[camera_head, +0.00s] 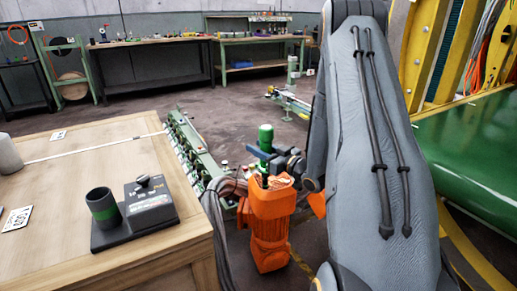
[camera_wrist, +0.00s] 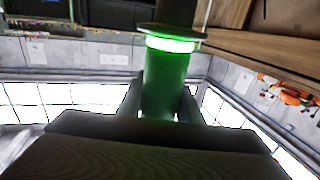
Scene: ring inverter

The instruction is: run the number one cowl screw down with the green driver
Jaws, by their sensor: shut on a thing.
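The green driver (camera_head: 265,138) stands about upright between the fingers of my gripper (camera_head: 275,158) in the head view. In the wrist view its green body (camera_wrist: 165,85) fills the space between the fingers of my gripper (camera_wrist: 161,102). A bright green ring glows near its flange, and a dark part rises beyond the flange. My gripper is shut on the driver. It is beside the wooden table, past its right edge. I cannot make out the number one cowl screw in either view, and the driver's tip cannot be made out.
A black holder cup (camera_head: 103,207) with a green band and a black box (camera_head: 150,204) stand on the wooden table (camera_head: 95,160). A green-framed conveyor (camera_head: 190,150) runs behind its right side. A large green surface (camera_head: 475,145) lies at right. Open floor (camera_head: 225,95) lies beyond.

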